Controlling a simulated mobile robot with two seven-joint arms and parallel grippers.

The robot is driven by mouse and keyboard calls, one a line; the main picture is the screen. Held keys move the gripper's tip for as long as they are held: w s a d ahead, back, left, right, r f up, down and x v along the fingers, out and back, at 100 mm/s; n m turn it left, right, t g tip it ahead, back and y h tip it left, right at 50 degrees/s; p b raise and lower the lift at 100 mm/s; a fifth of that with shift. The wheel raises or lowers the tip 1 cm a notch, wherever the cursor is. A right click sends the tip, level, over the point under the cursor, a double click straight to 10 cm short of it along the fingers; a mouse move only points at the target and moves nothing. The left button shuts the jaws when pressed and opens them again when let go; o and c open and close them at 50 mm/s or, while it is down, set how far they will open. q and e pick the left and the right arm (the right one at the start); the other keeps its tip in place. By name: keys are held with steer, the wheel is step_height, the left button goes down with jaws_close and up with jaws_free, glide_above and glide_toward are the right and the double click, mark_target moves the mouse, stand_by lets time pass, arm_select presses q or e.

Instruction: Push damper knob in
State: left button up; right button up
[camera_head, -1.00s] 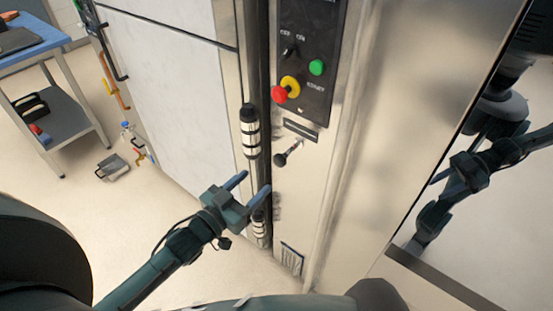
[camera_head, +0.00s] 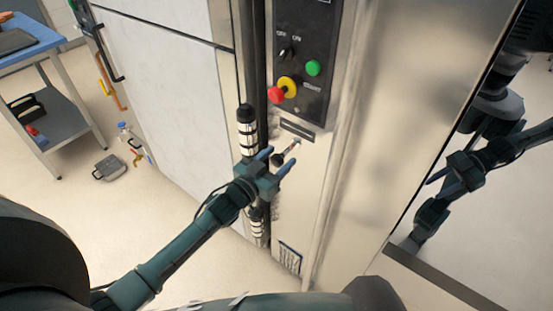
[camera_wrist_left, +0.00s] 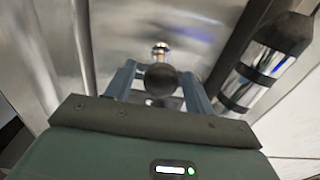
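The damper knob (camera_head: 278,160) is a dark ball on a short metal rod that sticks out of the steel front below the control panel. In the left wrist view the knob (camera_wrist_left: 160,77) shows as a dark round ball with a shiny collar behind it. My left gripper (camera_head: 278,158) is open, with its fingers on either side of the knob. In the wrist view the ball sits between the fingers, with gaps at both sides. I cannot tell whether the palm touches it. My right gripper itself is not seen.
A control panel (camera_head: 303,65) with a red-and-yellow stop button (camera_head: 279,93) and a green button (camera_head: 313,68) is just above. A black-and-silver vertical handle (camera_head: 247,130) stands close left of the gripper. A glossy surface at right shows dark arm parts, seemingly reflected.

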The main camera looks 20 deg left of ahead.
arm_select(q)
jaws_close()
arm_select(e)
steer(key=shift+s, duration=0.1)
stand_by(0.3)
